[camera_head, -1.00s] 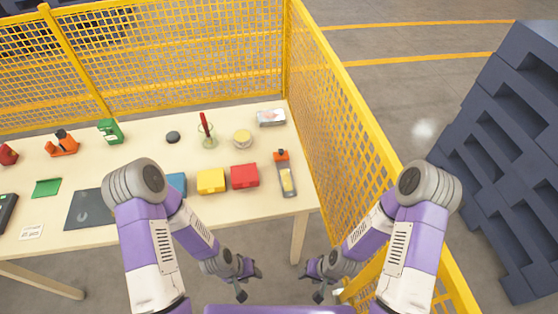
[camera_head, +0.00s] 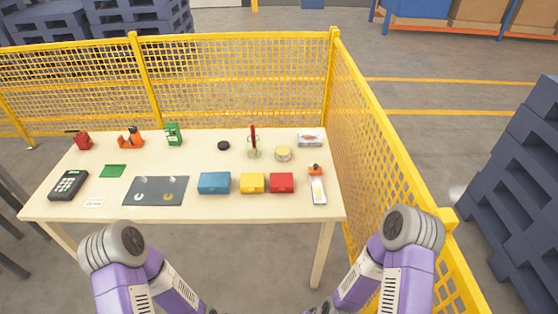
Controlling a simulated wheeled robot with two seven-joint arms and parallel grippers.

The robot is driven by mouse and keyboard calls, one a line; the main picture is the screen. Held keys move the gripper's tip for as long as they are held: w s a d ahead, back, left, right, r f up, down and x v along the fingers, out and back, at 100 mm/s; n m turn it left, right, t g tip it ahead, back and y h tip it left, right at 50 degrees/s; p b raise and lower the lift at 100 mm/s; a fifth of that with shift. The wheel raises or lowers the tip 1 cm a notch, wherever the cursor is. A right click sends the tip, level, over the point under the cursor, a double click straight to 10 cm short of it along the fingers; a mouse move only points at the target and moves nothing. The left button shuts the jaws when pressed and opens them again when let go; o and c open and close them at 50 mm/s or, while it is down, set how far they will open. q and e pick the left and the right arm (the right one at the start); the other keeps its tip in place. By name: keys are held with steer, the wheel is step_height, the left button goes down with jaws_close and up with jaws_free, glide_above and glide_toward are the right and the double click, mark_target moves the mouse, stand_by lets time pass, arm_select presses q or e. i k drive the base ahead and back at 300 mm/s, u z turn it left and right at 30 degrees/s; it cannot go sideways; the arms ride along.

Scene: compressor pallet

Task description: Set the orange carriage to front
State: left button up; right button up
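The orange carriage (camera_head: 315,170) sits at the far end of a grey slide track (camera_head: 318,190) with a pale strip, near the right end of the table. The track lies lengthwise toward me, just right of a red box (camera_head: 281,183). My arms come in at the bottom of the head view, short of the table. Both of my grippers are below the bottom edge of the picture, so their state is hidden. Neither arm is near the carriage.
The wooden table (camera_head: 225,212) also holds a yellow box (camera_head: 252,183), a blue box (camera_head: 214,183), a dark plate (camera_head: 140,193) and an orange-and-black item (camera_head: 131,138). Yellow mesh fencing (camera_head: 230,85) closes the back and right sides. Floor shows in front.

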mark_target(316, 170)
steer(key=u, duration=0.55)
steer(key=i, duration=1)
steer(key=z, duration=1)
